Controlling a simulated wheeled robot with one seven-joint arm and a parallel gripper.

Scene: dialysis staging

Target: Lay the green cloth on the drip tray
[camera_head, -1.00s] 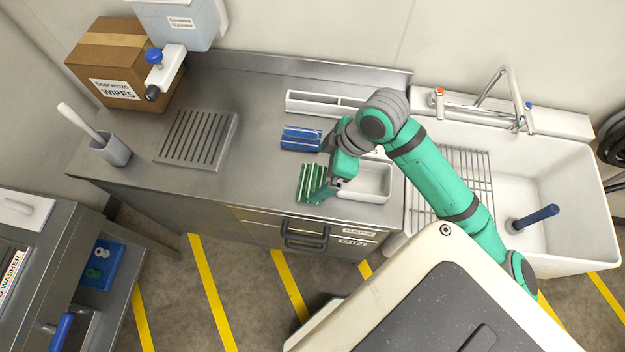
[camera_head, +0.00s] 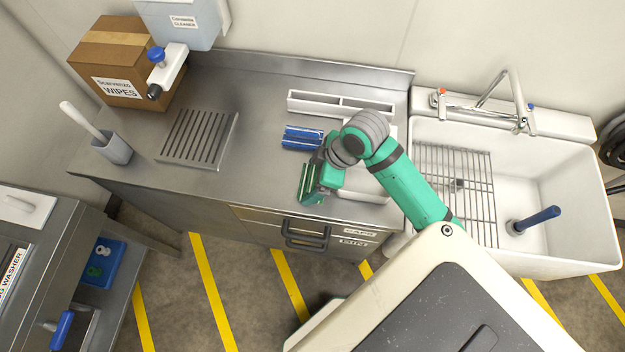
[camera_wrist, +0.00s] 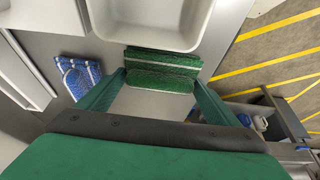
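The green cloth (camera_head: 305,184), folded and with pale stripes, lies on the steel counter near its front edge. It also shows in the wrist view (camera_wrist: 163,68), just beyond and between my fingertips. My gripper (camera_head: 315,190) is low over the cloth in the head view and hides part of it.
A blue cloth (camera_head: 302,137) lies behind the green one. A white divided holder (camera_head: 340,104) stands at the back, and a white basin (camera_head: 365,196) is right of my gripper. A wipes box (camera_head: 120,62) and a brush cup (camera_head: 115,149) stand left. Counter between cloths and drip tray is clear.

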